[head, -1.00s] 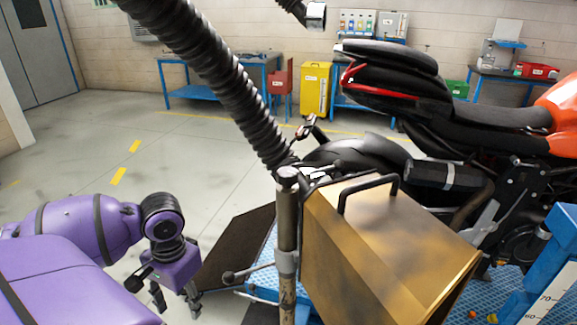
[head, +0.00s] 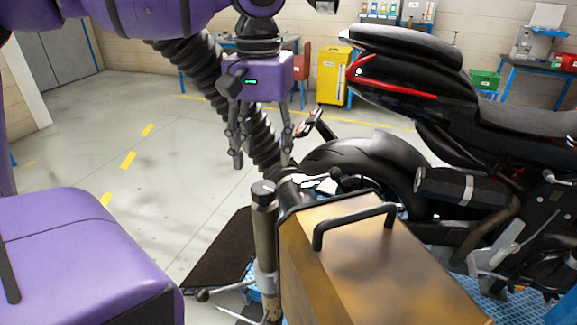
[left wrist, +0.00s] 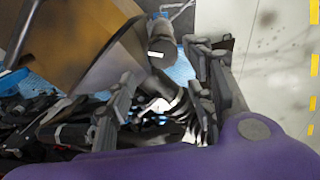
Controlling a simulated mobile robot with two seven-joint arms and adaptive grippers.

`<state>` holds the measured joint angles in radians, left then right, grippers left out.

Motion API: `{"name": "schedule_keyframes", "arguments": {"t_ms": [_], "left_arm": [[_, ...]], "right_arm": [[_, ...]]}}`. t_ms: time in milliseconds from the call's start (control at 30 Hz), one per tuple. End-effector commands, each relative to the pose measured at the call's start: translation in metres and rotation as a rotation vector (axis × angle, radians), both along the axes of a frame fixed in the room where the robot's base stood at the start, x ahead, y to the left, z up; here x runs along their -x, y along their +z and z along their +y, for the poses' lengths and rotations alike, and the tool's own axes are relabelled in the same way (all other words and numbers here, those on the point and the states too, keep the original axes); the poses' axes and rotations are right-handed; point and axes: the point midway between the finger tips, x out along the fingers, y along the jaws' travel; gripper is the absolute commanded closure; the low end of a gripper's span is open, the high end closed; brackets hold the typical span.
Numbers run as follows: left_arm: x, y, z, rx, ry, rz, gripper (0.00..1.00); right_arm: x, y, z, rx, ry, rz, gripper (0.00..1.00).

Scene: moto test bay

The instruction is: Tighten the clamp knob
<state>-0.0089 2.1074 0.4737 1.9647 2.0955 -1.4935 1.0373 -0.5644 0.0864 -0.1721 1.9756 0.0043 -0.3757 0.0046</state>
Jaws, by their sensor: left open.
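My left gripper (head: 262,160) points down with its two fingers apart and nothing between them. In the head view it appears above a dark round knob (head: 263,190) with a white mark, on top of an upright post (head: 265,235). A clamp collar (head: 267,282) lower on the post has a side lever with a ball end (head: 203,296). The left wrist view shows the grey knob (left wrist: 162,50) with its white mark, beyond and roughly between the spread fingers (left wrist: 170,85); a gap seems to remain. My right gripper is not in view.
A brown-gold box (head: 350,250) with a black handle (head: 355,226) stands right beside the post. A black hose (head: 205,80) slants behind my gripper. A motorcycle (head: 470,150) stands at the right. The floor at the left (head: 110,150) is clear.

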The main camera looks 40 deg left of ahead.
Motion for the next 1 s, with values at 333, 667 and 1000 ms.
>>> {"name": "schedule_keyframes", "arguments": {"t_ms": [333, 667, 1000], "left_arm": [[0.001, -0.037, -0.001, 0.0, 0.001, 0.006, 0.51], [0.001, -0.075, -0.001, 0.0, 0.001, 0.001, 0.51], [0.0, -0.077, 0.0, 0.0, 0.001, -0.001, 0.56]], "right_arm": [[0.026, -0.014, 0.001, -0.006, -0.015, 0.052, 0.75], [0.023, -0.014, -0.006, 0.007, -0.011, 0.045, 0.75], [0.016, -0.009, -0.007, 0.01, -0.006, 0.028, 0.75]]}}
